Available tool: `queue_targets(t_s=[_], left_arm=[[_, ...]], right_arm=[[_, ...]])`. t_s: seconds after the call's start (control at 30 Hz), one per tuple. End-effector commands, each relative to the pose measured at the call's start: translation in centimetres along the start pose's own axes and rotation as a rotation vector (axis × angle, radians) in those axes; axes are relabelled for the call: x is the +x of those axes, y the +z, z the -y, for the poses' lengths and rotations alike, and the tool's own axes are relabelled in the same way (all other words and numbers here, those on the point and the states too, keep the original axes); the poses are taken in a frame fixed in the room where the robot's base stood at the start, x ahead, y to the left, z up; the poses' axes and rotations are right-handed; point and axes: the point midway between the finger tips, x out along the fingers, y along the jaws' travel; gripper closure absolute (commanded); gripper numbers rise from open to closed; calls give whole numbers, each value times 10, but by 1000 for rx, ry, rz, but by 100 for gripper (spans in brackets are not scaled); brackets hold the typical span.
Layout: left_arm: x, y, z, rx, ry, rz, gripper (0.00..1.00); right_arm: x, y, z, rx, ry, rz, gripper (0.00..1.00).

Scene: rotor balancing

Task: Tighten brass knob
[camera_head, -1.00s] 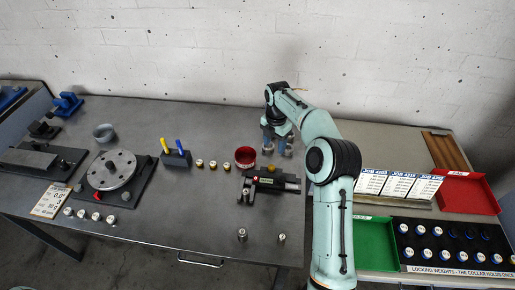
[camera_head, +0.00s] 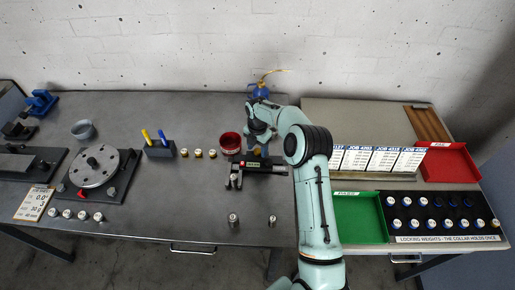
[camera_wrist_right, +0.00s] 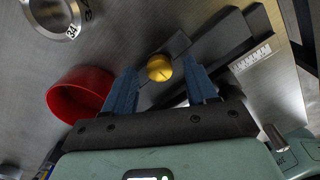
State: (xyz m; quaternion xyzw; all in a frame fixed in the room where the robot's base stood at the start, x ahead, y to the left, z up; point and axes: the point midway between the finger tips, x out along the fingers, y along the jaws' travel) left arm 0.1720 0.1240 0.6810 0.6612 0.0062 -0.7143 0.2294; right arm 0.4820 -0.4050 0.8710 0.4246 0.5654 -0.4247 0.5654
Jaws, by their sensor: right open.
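In the head view the knob (camera_head: 257,150) is only a small yellow patch, mostly covered by my right gripper (camera_head: 257,141). In the right wrist view my right gripper (camera_wrist_right: 162,90) is open, with one blue finger on each side of the knob and visible gaps between them. The knob lies slightly beyond the line of the fingertips. My left gripper is in neither view.
A red cup (camera_head: 230,143) stands close left of the device; it also shows beside the left finger in the wrist view (camera_wrist_right: 77,94). Brass weights (camera_head: 198,153) stand further left. A blue oil can (camera_head: 259,92) stands behind the arm.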

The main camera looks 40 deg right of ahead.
Motion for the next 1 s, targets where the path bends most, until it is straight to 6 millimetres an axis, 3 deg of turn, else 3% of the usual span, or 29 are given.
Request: queue_targets(t_s=[0.33,0.5,1.0], left_arm=[[0,0,0,0,0,0,57],[0,0,0,0,0,0,57],[-4,-5,-3,2,2,-6,57]], right_arm=[[4,0,0,0,0,0,43],[4,0,0,0,0,0,99],[2,1,-1,106,2,1,99]])
